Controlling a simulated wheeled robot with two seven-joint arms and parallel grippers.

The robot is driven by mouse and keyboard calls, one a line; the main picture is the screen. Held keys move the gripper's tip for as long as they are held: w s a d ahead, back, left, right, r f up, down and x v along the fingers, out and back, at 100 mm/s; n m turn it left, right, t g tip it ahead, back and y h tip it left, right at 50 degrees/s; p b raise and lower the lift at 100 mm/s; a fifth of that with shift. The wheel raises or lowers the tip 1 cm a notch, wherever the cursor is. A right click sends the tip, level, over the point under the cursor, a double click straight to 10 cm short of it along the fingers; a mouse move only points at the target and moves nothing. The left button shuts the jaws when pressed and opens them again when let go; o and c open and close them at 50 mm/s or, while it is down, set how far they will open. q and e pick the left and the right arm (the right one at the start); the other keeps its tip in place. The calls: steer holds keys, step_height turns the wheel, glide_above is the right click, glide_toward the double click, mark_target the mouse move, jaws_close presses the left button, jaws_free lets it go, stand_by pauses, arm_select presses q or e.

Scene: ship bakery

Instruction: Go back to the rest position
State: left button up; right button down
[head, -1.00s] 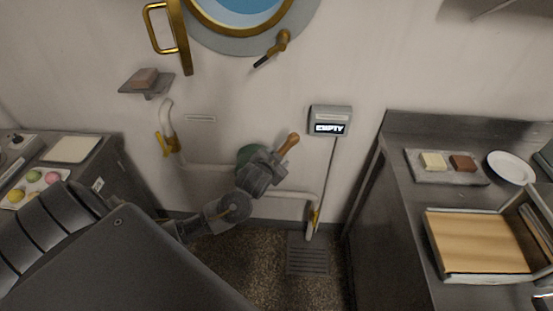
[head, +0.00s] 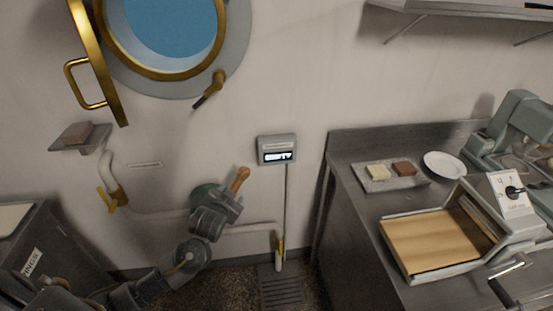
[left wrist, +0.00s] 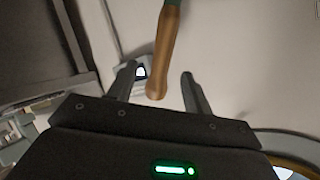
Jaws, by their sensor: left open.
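My left gripper (head: 228,199) is in the lower middle of the head view, close to a wooden handle (head: 239,179) by the wall. In the left wrist view, its two fingers (left wrist: 157,76) are spread apart. The wooden handle (left wrist: 165,50) with a green upper end shows between or just beyond them; I cannot tell how near it is or whether it touches. A green rounded body (head: 204,196) is partly hidden behind my gripper. My right gripper is not in view.
A wall display (head: 277,150) reads "EMPTY". A porthole (head: 233,45) with an open brass frame (head: 97,62) and a small shelf (head: 90,139) are on the wall. At right, a steel counter (head: 345,215) bears a tray (head: 410,184), a plate (head: 444,165) and machines. Pipes run along the wall.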

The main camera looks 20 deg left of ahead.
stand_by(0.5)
arm_select(q)
steer(key=s+a+f+g, duration=0.1)
steer(key=s+f+g, duration=0.1)
steer(key=f, duration=0.8)
steer(key=s+a+f+g, duration=0.1)
steer(key=s+f, duration=0.2)
steer(key=f, duration=0.6)
steer(key=s+d+f+g, duration=0.1)
steer(key=s+f+g, duration=0.1)
steer(key=s+f, duration=0.5)
steer(key=s+d+f+g, duration=0.1)
steer(key=s+f, duration=0.4)
steer(key=f, duration=0.5)
steer(key=s+d+f+g+h, duration=0.1)
steer(key=s+f, duration=0.4)
steer(key=s, duration=0.6)
steer(key=s+d+f+g+h, duration=0.1)
steer(key=s+d+f, duration=0.3)
steer(key=s, duration=0.6)
steer(key=s+d+f+n+g+h, duration=0.1)
steer(key=s+d+f+g, duration=0.2)
steer(key=s, duration=0.8)
step_height(320, 180, down, 3)
steer(key=shift+s+d+r, duration=0.15)
steer(key=shift+s+r, duration=0.05)
steer(key=shift+s, duration=0.1)
